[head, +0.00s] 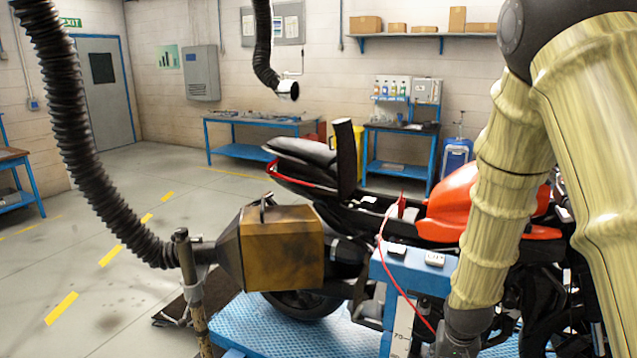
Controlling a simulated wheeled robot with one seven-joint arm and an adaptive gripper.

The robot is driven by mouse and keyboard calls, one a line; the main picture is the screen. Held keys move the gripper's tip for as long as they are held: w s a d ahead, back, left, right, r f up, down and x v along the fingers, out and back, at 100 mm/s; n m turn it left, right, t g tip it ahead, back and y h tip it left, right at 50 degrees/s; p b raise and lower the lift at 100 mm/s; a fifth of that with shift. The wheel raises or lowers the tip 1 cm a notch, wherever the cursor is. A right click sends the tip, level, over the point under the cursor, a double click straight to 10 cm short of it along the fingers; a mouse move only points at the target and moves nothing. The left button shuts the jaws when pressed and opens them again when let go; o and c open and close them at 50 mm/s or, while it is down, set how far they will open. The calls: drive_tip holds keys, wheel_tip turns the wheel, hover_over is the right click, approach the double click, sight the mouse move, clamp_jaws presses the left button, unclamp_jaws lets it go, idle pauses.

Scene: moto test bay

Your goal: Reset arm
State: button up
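My arm, in a pale yellow ribbed sleeve, fills the right side of the head view. It bends at a dark joint near the top right, and one sleeved part hangs down in front of the motorcycle (470,205). That part ends in a grey wrist at the bottom edge. My gripper's fingers lie below the picture, so I cannot see whether they are open or hold anything. The motorcycle, orange and black, stands on a blue textured platform (258,322), partly hidden behind my arm.
A yellow-brown exhaust hood (282,248) on a stand and a black hose (88,150) are left of the motorcycle. A blue post (408,268) with a red cable (388,265) is close to my arm. Another hose (264,45) hangs overhead. Floor at left is open.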

drive_tip(key=s+a+f+n+g, duration=0.1)
drive_tip(key=s+a+f, duration=0.1)
drive_tip(key=s+f, duration=0.5)
drive_tip(key=s+a+f+n, duration=0.1)
drive_tip(key=s+a+f, duration=0.1)
drive_tip(key=s+f, duration=0.6)
drive_tip(key=s+a+f+g, duration=0.1)
drive_tip(key=s+f, duration=0.5)
drive_tip(key=s, duration=0.2)
drive_tip(key=s+a+f+n+g+y, duration=0.1)
drive_tip(key=s+a+f, duration=0.1)
drive_tip(key=s+f, duration=0.4)
drive_tip(key=s, duration=0.3)
drive_tip(key=shift+s+f, duration=0.15)
